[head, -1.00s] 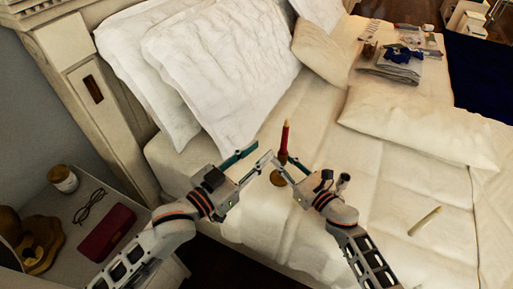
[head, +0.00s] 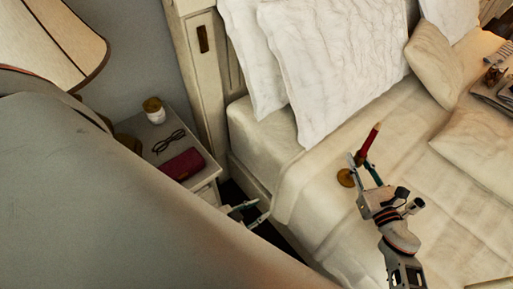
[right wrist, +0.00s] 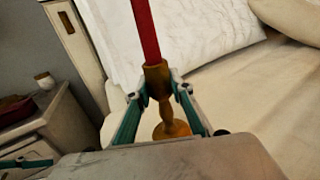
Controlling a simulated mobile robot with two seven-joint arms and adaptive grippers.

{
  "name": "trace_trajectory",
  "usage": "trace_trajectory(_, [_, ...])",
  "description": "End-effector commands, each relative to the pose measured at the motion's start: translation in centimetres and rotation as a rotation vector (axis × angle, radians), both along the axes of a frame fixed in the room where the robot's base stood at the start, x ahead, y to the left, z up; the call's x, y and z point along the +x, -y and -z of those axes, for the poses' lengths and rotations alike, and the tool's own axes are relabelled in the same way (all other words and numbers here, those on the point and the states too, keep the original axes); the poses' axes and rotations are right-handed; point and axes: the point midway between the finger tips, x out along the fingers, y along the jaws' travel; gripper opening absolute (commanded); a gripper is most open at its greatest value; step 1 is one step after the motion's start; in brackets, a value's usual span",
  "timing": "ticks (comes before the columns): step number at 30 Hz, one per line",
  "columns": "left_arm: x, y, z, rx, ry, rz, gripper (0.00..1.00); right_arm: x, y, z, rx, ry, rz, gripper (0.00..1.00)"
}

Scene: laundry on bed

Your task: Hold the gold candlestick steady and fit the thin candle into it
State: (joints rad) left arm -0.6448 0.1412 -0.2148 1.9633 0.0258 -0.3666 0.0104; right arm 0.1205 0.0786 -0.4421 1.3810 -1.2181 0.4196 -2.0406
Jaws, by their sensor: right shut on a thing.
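The gold candlestick (head: 346,178) stands on the near edge of the bed in the head view, and its cup and stem (right wrist: 155,76) show in the right wrist view. A red candle (head: 371,138) rises from its cup, and it also shows in the right wrist view (right wrist: 145,30). My right gripper (head: 362,165) is shut on the candlestick just below the cup. My left gripper (head: 262,209) is empty, fingers apart, low between nightstand and bed, well left of the candlestick. Part of it is hidden behind a large grey surface close to the camera.
A nightstand (head: 205,190) holds a jar (head: 154,111), glasses (head: 168,142) and a dark red case (head: 182,164). A lamp (head: 60,38) stands at the upper left. White pillows (head: 335,70) lie behind the candlestick. The bed around the candlestick is clear.

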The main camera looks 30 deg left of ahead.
Motion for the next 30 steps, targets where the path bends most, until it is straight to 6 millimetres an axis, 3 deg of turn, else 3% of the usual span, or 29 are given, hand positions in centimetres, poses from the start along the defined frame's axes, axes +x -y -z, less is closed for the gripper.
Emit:
trace_trajectory(11, [-0.2,-0.1,0.2,0.005,-0.006,-0.001,0.28,0.0,0.0,0.0,-0.001,-0.001,0.000,0.00])
trace_trajectory(12, [-0.2,-0.1,0.2,0.005,-0.006,-0.001,0.28,0.0,0.0,0.0,-0.001,-0.001,0.000,0.32])
trace_trajectory(13, [-0.2,-0.1,0.2,0.005,-0.006,-0.001,0.28,0.0,0.0,0.0,-0.001,-0.001,0.000,0.40])
trace_trajectory(14, [-0.2,-0.1,0.2,0.005,-0.006,-0.001,0.28,0.0,0.0,0.0,-0.001,-0.001,0.000,0.41])
trace_trajectory(25, [-0.2,-0.1,0.2,0.004,-0.005,-0.001,0.28,-0.2,0.2,0.1,-0.001,-0.001,0.000,0.41])
trace_trajectory(30, [-0.2,-0.1,0.2,0.004,-0.005,-0.001,0.28,-1.7,1.6,0.1,-0.002,-0.001,0.000,0.41])
